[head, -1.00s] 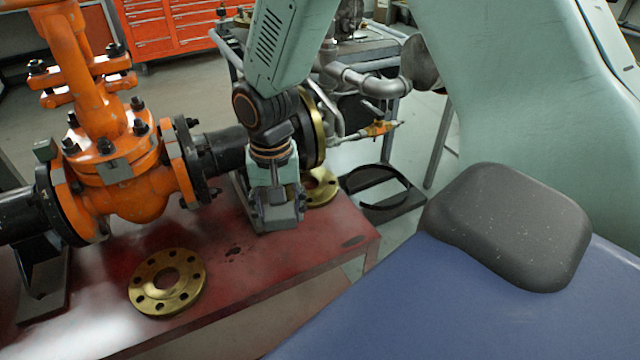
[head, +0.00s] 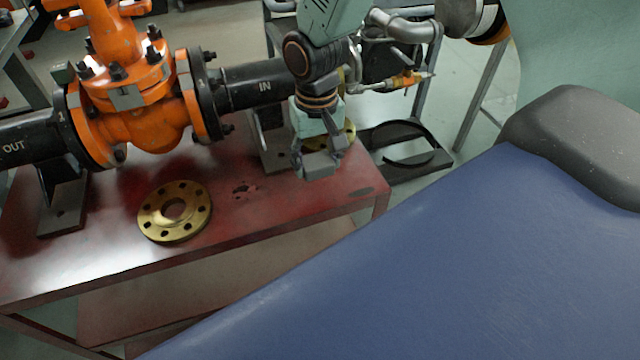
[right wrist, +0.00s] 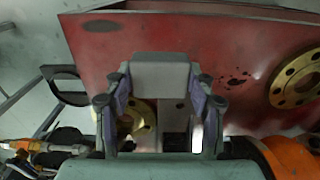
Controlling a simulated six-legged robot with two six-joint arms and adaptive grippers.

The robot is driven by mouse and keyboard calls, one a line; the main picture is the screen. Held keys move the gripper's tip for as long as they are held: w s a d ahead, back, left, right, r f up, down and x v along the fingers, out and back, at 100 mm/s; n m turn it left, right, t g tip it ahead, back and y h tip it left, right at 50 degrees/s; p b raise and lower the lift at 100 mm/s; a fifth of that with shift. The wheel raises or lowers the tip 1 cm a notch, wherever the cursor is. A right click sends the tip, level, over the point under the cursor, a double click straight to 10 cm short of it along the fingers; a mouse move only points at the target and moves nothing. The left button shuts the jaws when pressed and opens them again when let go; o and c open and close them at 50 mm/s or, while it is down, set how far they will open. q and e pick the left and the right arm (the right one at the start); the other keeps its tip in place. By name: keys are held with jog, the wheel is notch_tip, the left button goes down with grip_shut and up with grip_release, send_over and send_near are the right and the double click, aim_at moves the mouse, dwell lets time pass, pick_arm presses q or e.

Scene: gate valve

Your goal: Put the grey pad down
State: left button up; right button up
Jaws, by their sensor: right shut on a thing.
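My right gripper (head: 319,158) points down over the right end of the red bench (head: 285,208). It is shut on the grey pad (right wrist: 160,75), a flat grey block that spans between both fingers in the right wrist view. In the head view the pad (head: 322,170) shows low at the fingertips, partly merged with the gripper. I cannot tell whether it touches the bench top. My left gripper is not in view.
A brass flange (head: 153,222) lies on the bench to the left; another (head: 348,134) is partly hidden behind my right gripper. The orange gate valve (head: 140,125) and its black pipe (head: 245,86) stand behind. Bare bench top lies between the left flange and the gripper.

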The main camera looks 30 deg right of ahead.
aim_at(318, 192)
notch_tip(318, 192, down, 3)
jog(key=shift+w+d+f+b, duration=0.15)
jog(key=shift+b, duration=0.2)
jog(key=shift+f, duration=0.25)
notch_tip(318, 192, down, 2)
jog(key=shift+f+b, duration=0.15)
jog(key=shift+b, duration=0.5)
jog(key=shift+f, duration=0.3)
jog(key=o, duration=1.1)
jog(key=shift+f, duration=0.15)
